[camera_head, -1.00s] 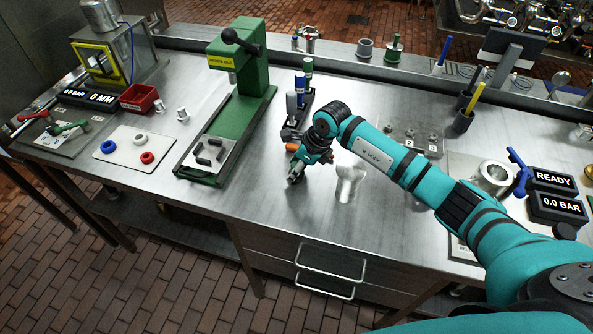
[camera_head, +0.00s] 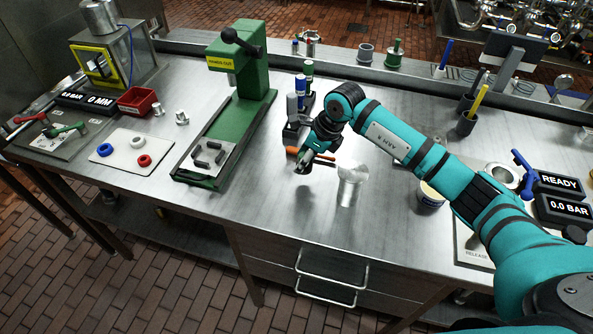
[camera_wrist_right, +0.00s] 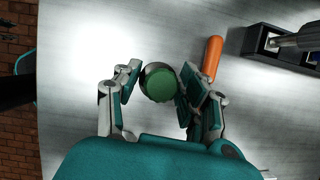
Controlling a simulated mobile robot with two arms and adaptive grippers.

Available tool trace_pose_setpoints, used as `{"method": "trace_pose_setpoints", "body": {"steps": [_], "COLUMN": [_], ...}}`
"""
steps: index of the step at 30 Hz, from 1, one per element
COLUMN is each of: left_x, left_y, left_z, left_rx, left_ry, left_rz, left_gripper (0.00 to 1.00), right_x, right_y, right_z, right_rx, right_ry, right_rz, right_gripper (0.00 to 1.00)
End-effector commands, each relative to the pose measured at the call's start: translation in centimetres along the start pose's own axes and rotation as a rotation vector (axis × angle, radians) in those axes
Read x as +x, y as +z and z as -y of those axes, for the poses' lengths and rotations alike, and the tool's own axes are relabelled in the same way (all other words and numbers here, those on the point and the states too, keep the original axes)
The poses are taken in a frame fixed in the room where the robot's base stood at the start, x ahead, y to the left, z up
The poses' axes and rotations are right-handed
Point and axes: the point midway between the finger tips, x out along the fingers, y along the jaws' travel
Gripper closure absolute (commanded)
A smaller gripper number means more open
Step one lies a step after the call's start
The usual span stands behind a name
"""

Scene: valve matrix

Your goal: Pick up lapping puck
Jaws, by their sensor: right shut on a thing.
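In the head view my right gripper (camera_head: 302,168) is over the middle of the steel bench, beside the orange-handled tool, pointing down. The puck is hard to make out there. My left gripper is not in view.
The orange-handled tool (camera_head: 308,153) lies close by, in front of a dark rack (camera_head: 293,131). A shiny metal cup (camera_head: 350,188) stands just right of the gripper. A green press (camera_head: 238,115) stands to the left.

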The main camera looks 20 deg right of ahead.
Motion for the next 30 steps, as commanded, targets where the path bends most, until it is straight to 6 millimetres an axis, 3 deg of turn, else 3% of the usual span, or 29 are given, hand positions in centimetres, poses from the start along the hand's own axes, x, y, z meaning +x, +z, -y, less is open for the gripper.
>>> {"method": "trace_pose_setpoints", "body": {"steps": [6, 15, 30], "left_x": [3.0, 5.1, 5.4], "left_y": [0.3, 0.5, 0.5], "left_z": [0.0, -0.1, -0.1], "left_rx": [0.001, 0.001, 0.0], "left_ry": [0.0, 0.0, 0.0], "left_rz": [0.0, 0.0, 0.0], "left_gripper": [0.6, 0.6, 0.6], "right_x": [-1.6, -4.2, -5.1], "right_y": [-3.9, -7.7, -8.6], "right_z": [4.2, 8.5, 9.7], "right_rx": [0.005, 0.002, -0.001], "right_ry": [-0.007, -0.002, 0.0], "right_rz": [0.001, 0.003, 0.004], "right_gripper": [0.98, 0.98, 0.98]}}
